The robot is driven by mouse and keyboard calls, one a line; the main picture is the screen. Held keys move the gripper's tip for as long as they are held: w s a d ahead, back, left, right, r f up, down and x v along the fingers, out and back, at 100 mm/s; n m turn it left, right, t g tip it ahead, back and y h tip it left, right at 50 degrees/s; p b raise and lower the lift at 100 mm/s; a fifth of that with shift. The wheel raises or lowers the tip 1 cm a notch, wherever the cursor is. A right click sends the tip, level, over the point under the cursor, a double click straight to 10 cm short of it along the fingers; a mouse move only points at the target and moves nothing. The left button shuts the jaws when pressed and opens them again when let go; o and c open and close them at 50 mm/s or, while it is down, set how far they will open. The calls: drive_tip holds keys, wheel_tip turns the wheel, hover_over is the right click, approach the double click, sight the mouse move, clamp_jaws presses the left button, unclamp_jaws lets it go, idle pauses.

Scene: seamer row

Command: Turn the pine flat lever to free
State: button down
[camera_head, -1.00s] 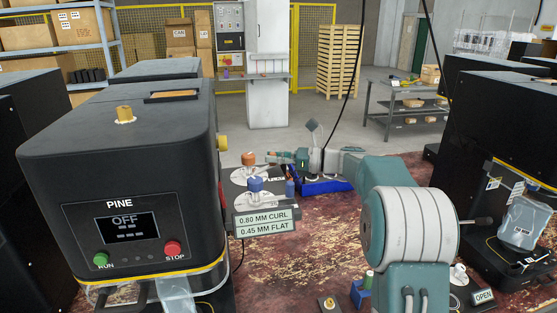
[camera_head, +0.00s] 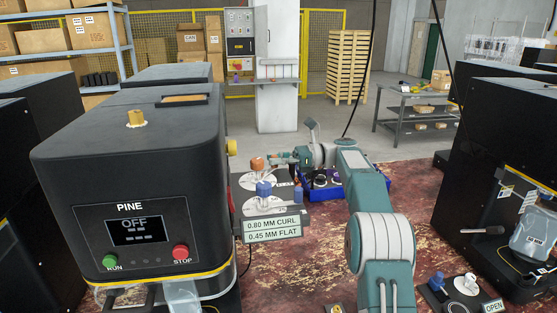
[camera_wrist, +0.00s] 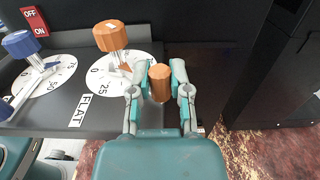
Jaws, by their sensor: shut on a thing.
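The pine machine (camera_head: 135,190) is a black housing whose screen reads OFF. Beside it are two levers on white dials, one with an orange knob (camera_head: 257,163) and one with a blue knob (camera_head: 263,188). In the wrist view, the orange-knobbed lever (camera_wrist: 110,36) stands by a FLAT label (camera_wrist: 82,110), with the blue-knobbed lever (camera_wrist: 20,43) left of it. My gripper (camera_wrist: 159,84) is shut on an orange-brown cylinder (camera_wrist: 160,83), right of the orange-knobbed lever. The cylinder's lower end is hidden. My gripper also shows just beyond the dials in the head view (camera_head: 284,158).
A sign (camera_head: 272,229) reads 0.80 MM CURL and 0.45 MM FLAT. A red OFF/ON plate (camera_wrist: 35,21) is at the wrist view's upper left. A blue tray (camera_head: 373,187) lies behind my arm. Another black machine (camera_head: 505,170) stands at right. Worn red floor lies between.

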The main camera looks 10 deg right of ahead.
drive_tip(key=shift+a, duration=0.25)
drive_tip(key=c, duration=0.7)
unclamp_jaws()
drive_tip(key=shift+c, duration=0.2)
drive_tip(key=shift+o, duration=1)
drive_tip(key=shift+w+a, duration=0.1)
drive_tip(key=shift+a, duration=0.25)
drive_tip(key=d, duration=0.7)
drive_tip(key=shift+d, duration=0.25)
drive_tip(key=shift+w, duration=0.1)
